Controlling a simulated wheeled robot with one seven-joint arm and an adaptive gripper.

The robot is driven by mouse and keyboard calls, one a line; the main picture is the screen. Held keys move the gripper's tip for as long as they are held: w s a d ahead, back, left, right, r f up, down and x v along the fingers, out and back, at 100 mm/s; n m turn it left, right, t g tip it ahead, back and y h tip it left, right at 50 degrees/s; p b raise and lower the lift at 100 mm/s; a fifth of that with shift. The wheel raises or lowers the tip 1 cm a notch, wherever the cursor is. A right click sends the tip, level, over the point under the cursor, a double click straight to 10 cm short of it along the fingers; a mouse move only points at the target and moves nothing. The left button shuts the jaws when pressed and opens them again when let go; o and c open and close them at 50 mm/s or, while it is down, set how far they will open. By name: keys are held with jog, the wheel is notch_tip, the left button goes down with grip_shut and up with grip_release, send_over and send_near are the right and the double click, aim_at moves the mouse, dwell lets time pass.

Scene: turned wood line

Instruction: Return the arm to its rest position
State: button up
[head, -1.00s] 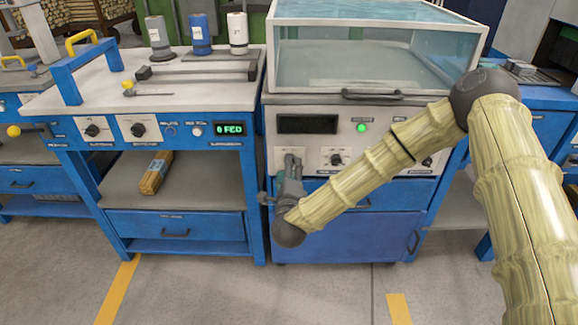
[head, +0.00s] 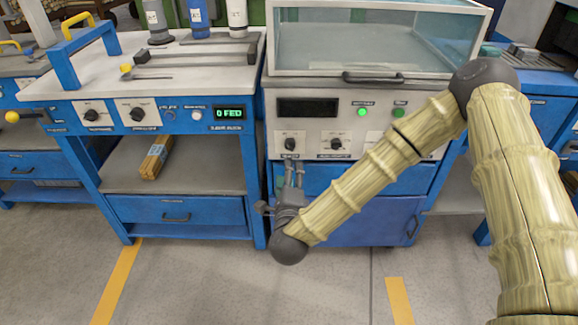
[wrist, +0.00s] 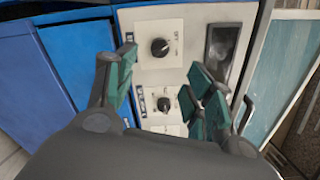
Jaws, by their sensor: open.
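My arm reaches in from the right of the head view, bends at a dark elbow joint and slopes down left to my gripper (head: 294,166). The gripper points up, in front of the blue lower front of the glass-topped machine (head: 340,178), below its left knob (head: 291,140). In the wrist view my gripper (wrist: 165,73) has its green-padded fingers spread apart. Nothing is between them but the panel with its knobs (wrist: 161,47) behind. I see no contact with the machine, though the exact gap cannot be told.
Left stands a blue bench (head: 172,190) with a "0 FED" display (head: 229,114), and a wood bundle (head: 156,158) on its shelf. Canisters (head: 199,18) stand on its top. The grey floor (head: 210,290) in front is clear, with yellow stripes (head: 118,285).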

jog(key=shift+f, duration=0.1)
jog(key=s+d+f+n+g+y, duration=0.1)
jog(key=s+f+n+g+y, duration=0.15)
jog(key=s+f+n, duration=0.5)
jog(key=s+d+f+n+g+y, duration=0.1)
jog(key=s+d+f+n+g, duration=0.2)
jog(key=f, duration=0.8)
jog(key=s+d+f+n+g+h, duration=0.1)
jog(key=s+d+f+n+g, duration=0.45)
jog(key=s, duration=0.45)
jog(key=s+d+f+n+g+h, duration=0.1)
jog(key=s+d+f+n+g, duration=0.25)
jog(key=s+d+f, duration=0.55)
jog(key=s+d+r+n+g+h, duration=0.15)
jog(key=s+d+g, duration=0.3)
jog(key=s, duration=0.65)
notch_tip(320, 180, up, 21)
jog(key=t+p, duration=0.1)
jog(key=p, duration=2)
jog(key=shift+w+r+n+p, duration=0.15)
jog(key=shift+w+n+p, duration=0.2)
jog(key=shift+w, duration=0.1)
